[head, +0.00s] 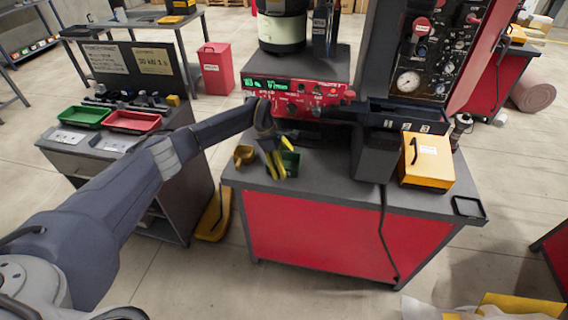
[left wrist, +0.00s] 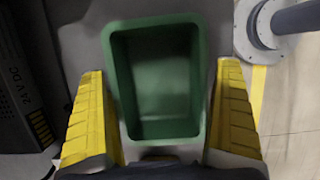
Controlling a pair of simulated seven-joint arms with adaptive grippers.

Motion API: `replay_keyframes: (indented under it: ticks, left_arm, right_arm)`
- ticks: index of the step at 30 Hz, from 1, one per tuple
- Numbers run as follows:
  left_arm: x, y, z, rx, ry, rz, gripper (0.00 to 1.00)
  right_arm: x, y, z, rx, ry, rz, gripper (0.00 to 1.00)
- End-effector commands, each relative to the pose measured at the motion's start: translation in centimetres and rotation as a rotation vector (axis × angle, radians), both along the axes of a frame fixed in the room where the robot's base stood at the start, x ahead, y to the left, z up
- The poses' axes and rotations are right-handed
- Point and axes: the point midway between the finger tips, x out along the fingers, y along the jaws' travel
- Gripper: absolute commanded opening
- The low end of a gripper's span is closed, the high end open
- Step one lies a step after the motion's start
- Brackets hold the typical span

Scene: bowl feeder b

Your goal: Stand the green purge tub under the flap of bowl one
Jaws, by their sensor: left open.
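The green purge tub (head: 291,163) stands on the dark top of the red bench, below the red control box. In the left wrist view the tub (left wrist: 160,80) looks empty and fills the middle. My left gripper (head: 273,165) is open, pointing down at the tub. Its yellow fingers lie on either side of the tub in the left wrist view, with a narrow gap on each side. Bins marked 1, 2 and 3 (head: 405,127) are on the right of the bench. I cannot pick out the flap of bowl one. My right gripper is not in view.
The red control box (head: 297,97) is just behind my gripper. A small yellow tub (head: 244,155) stands left of the green one. A yellow box (head: 427,162) stands at the right. The front middle of the bench top is mostly clear, with a cable hanging over its edge.

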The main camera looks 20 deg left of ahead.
Motion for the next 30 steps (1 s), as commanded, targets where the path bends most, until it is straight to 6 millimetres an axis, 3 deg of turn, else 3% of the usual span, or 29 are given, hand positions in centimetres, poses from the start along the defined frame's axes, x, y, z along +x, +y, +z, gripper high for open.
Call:
replay_keyframes:
  ticks: [5, 18, 30]
  left_arm:
    - [0.1, 0.6, 1.5, 0.001, -0.004, 0.001, 1.00]
    - [-0.2, 3.4, 8.5, 0.000, -0.004, 0.001, 1.00]
    - [-0.4, 4.4, 11.3, 0.000, -0.001, -0.001, 1.00]
  right_arm:
    - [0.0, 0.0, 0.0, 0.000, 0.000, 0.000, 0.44]
    - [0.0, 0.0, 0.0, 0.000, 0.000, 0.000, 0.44]
    - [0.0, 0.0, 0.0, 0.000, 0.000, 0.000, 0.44]
